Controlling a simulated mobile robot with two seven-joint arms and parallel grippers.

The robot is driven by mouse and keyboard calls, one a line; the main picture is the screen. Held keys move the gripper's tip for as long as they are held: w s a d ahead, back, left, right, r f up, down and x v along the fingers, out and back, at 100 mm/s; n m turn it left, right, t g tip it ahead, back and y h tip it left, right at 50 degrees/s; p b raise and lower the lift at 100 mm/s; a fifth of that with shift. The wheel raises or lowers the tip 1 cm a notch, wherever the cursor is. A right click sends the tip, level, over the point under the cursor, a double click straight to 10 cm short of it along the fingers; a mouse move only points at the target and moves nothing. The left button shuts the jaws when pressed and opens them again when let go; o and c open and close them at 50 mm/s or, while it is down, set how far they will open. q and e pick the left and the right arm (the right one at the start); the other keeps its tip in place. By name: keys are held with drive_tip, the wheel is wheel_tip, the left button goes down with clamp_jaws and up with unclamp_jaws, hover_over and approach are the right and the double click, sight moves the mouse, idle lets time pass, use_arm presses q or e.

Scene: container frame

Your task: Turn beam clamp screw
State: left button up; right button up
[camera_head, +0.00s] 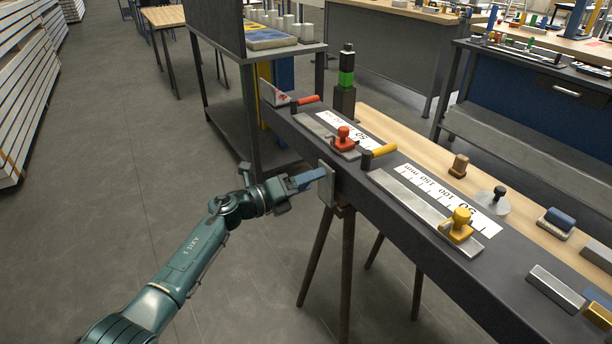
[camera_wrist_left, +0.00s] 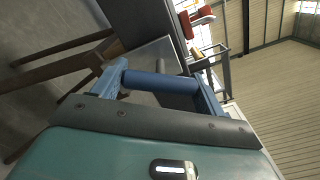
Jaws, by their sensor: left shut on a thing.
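A dark beam (camera_head: 420,235) runs diagonally across the head view on trestle legs. A grey beam clamp (camera_head: 326,186) sits on its near left side, and a grey metal face also shows in the wrist view (camera_wrist_left: 150,56). My left gripper (camera_head: 308,181) reaches the clamp from the left. In the wrist view, its two blue fingers (camera_wrist_left: 160,88) stand at either end of a blue cylindrical piece (camera_wrist_left: 160,81), which looks like the clamp screw's handle, and are shut on it. The screw's thread is hidden. My right gripper is not in view.
On the beam stand an orange-red clamp (camera_head: 343,138), a yellow clamp (camera_head: 460,225) and a yellow handle (camera_head: 383,151). The trestle legs (camera_head: 348,275) stand below.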

use_arm(q)
drive_tip(key=n+p, duration=0.1)
drive_tip(key=n, duration=0.2)
drive_tip(key=n+p, duration=0.1)
drive_tip(key=n, duration=0.1)
drive_tip(key=shift+r+n+p, duration=0.1)
drive_tip(key=shift+n+p, duration=0.25)
drive_tip(key=shift+n, duration=0.05)
drive_tip(key=n+p, duration=0.1)
drive_tip(key=n, duration=0.1)
drive_tip(key=shift+a+n, duration=0.1)
drive_tip(key=shift+n, duration=0.2)
drive_tip(key=n+p, duration=0.2)
drive_tip(key=n, duration=0.3)
drive_tip(key=n+p, duration=0.1)
drive_tip(key=n, duration=0.4)
drive_tip(key=n+p, duration=0.1)
drive_tip(key=n, duration=0.2)
drive_tip(key=shift+n, duration=2.1)
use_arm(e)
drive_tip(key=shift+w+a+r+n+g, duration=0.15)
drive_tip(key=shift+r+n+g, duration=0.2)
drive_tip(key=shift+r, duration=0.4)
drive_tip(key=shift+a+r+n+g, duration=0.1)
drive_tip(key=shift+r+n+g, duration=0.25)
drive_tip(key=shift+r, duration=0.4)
